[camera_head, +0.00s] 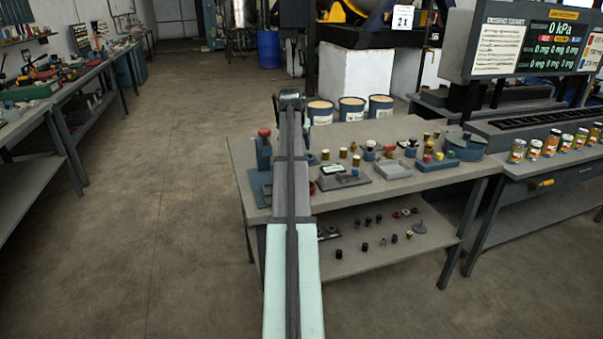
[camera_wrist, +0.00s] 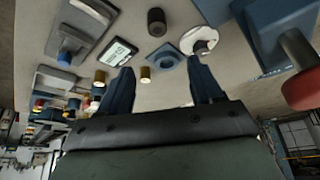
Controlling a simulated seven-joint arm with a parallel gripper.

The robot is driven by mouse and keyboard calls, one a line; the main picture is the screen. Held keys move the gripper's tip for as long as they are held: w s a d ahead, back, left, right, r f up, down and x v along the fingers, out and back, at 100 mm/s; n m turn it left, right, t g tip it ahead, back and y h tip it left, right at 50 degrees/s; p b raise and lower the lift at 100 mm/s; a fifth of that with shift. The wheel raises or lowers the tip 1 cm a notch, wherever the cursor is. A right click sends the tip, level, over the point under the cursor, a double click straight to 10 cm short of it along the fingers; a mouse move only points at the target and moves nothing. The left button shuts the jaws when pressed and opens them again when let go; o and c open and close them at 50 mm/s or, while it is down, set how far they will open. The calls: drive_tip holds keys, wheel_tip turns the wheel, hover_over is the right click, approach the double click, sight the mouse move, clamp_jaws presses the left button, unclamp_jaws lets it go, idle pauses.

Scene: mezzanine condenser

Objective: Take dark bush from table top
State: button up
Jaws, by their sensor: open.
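The dark bush (camera_wrist: 156,21) is a short dark cylinder with a hollow top. It stands on the grey table top (camera_head: 410,125), near the top edge of the wrist view. My gripper (camera_wrist: 163,78) is open, its two dark blue fingers apart and nothing held between them. The bush shows beyond the fingertips, roughly midway between them and clear of both. In the head view my arm covers that part of the table, and I cannot make out the bush or the fingers there.
A gold bush (camera_wrist: 146,75) and a blue holed plate (camera_wrist: 164,61) show between the fingers. A round white-rimmed piece (camera_wrist: 199,41) lies beside the dark bush. A red-knobbed press (camera_head: 264,155) stands at the table's left end. Dark pieces sit on the lower shelf (camera_head: 350,262).

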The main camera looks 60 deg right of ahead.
drive_tip(key=shift+y, duration=0.3)
drive_tip(key=x, duration=0.5)
drive_tip(key=a+x, duration=0.1)
drive_tip(key=x, duration=0.2)
drive_tip(key=shift+s+f, duration=0.3)
drive_tip(key=shift+s, duration=0.05)
drive_tip(key=shift+x, duration=2.75)
drive_tip(key=shift+w+a, duration=0.1)
drive_tip(key=shift+c, duration=0.4)
drive_tip(key=c, duration=1.1)
